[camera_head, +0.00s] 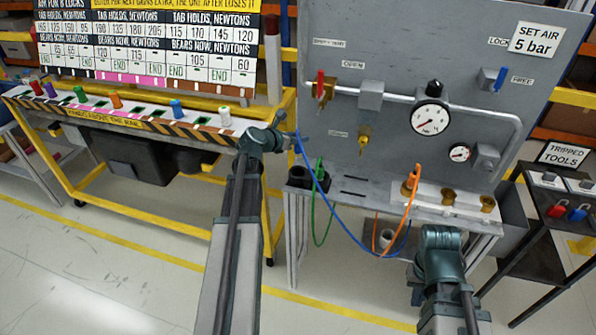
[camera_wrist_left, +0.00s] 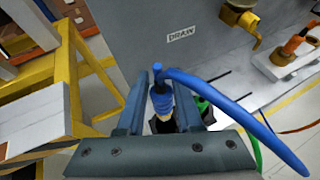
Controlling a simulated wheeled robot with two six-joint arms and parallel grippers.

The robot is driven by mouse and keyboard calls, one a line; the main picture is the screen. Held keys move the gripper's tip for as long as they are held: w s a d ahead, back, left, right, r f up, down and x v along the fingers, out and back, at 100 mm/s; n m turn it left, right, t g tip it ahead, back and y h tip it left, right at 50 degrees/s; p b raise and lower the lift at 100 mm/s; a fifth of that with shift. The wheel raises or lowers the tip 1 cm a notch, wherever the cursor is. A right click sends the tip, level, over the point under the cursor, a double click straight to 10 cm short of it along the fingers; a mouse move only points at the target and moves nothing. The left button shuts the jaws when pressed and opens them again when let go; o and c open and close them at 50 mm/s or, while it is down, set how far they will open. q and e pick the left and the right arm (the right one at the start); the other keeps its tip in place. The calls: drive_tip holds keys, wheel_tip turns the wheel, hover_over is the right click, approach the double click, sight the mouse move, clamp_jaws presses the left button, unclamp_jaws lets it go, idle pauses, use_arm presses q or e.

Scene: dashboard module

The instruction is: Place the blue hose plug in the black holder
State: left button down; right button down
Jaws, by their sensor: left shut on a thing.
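My left gripper (camera_head: 288,132) is at the left edge of the panel bench, above the black holder (camera_head: 296,172). In the left wrist view, the fingers of my left gripper (camera_wrist_left: 160,105) are shut on the blue hose plug (camera_wrist_left: 161,98). The plug points down, and its blue hose (camera_wrist_left: 235,108) bends off to the right. The black holder is mostly hidden below the plug there. A green plug (camera_head: 320,168) stands in the holder's right part. My right gripper (camera_head: 441,238) is low in front of the bench; its jaws are not clear.
An orange hose plug (camera_head: 410,182) stands in a brass fitting on the bench, beside further brass fittings (camera_head: 448,196). The upright panel (camera_head: 400,80) with gauges and valves rises behind. A yellow-framed rack (camera_head: 150,130) is left, and a tools stand (camera_head: 555,210) is right.

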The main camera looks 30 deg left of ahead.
sight(296, 160)
use_arm(q)
drive_tip(key=shift+f+b, duration=4.4)
drive_tip(key=shift+f, duration=0.35)
drive_tip(key=shift+f+b, duration=0.2)
drive_tip(key=shift+b, duration=0.1)
drive_tip(key=c, duration=0.6)
unclamp_jaws()
drive_tip(key=shift+r, duration=0.1)
drive_tip(key=shift+o, duration=0.2)
drive_tip(key=shift+r, duration=0.1)
drive_tip(key=p+v, duration=0.5)
drive_tip(key=v, duration=0.7)
drive_tip(key=shift+p, duration=0.4)
